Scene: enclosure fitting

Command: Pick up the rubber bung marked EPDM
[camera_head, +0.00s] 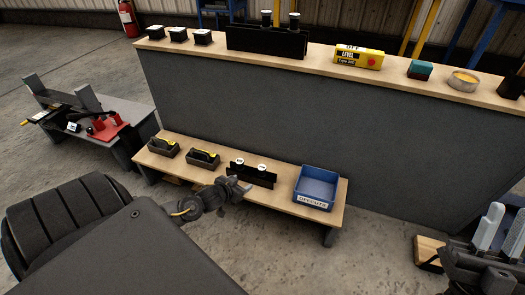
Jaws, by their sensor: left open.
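Two round pieces with white marked tops, a left one (239,161) and a right one (263,167), sit in a black holder (252,177) on the low wooden bench. Two dark, pale-topped pieces (266,17) (294,20) stand in a larger black holder (266,41) on the high counter. The markings are too small to read, so I cannot tell which is the EPDM bung. My left gripper (238,187) is open, just in front of the low holder's left end and apart from the white-topped pieces.
Two dark carriers (203,158) stand left of the low holder. A blue labelled bin (317,187) stands right, with bare bench (285,187) between. The high counter's grey wall (290,110) rises behind. A side table (125,112) with a red fixture is at left.

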